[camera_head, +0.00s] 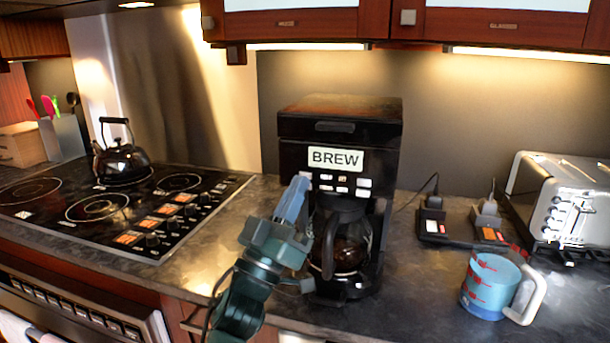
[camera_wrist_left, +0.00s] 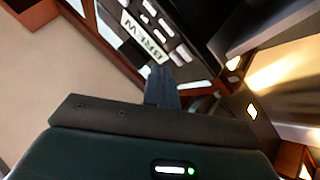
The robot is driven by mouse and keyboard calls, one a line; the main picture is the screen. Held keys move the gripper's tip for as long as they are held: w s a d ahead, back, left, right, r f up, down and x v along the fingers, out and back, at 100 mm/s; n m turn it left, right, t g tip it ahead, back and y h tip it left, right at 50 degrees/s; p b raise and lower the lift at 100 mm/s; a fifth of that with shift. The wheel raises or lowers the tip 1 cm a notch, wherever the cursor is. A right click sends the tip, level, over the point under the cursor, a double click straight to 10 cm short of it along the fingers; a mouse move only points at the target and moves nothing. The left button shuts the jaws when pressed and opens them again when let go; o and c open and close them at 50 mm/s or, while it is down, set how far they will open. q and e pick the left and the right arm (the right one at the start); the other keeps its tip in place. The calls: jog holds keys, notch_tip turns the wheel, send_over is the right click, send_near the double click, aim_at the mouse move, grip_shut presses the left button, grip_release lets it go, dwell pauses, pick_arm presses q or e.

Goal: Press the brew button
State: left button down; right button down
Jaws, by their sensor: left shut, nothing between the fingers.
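The black coffee maker (camera_head: 340,115) stands upright on the counter against the back wall, with a glass carafe (camera_head: 350,245) in its lower part. A white BREW label (camera_head: 335,158) is on its front, above two rows of small light buttons (camera_head: 342,184). My left gripper (camera_head: 303,180) is shut and empty, its fingertips at the left end of the button rows. I cannot tell whether they touch a button. In the left wrist view the closed fingers (camera_wrist_left: 162,75) point at the panel beside the BREW label (camera_wrist_left: 143,38). My right gripper is not in view.
A blue mug (camera_head: 487,285) and a silver toaster (camera_head: 560,205) stand to the right. Small dark devices (camera_head: 460,222) with a cord lie between. A stovetop (camera_head: 100,205) with a black kettle (camera_head: 121,160) is at left. Wooden cabinets (camera_head: 300,24) hang above.

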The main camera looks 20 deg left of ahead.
pick_arm(q)
jog(key=shift+s+a+p, duration=0.1)
jog(key=shift+s+p, duration=0.5)
jog(key=shift+s, duration=1.95)
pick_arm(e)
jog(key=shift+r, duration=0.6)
pick_arm(q)
notch_tip(320, 180, down, 21)
jog(key=s+a+g+y+p, duration=0.1)
jog(key=s+g+y+p, duration=0.15)
jog(key=g+y, duration=0.35)
jog(key=s+d+f+m+g, duration=0.1)
jog(key=s+f+m+g, duration=0.1)
jog(key=s+f+g, duration=0.6)
jog(key=s+f, duration=0.5)
jog(key=f, duration=0.4)
jog(key=shift+s+m, duration=0.4)
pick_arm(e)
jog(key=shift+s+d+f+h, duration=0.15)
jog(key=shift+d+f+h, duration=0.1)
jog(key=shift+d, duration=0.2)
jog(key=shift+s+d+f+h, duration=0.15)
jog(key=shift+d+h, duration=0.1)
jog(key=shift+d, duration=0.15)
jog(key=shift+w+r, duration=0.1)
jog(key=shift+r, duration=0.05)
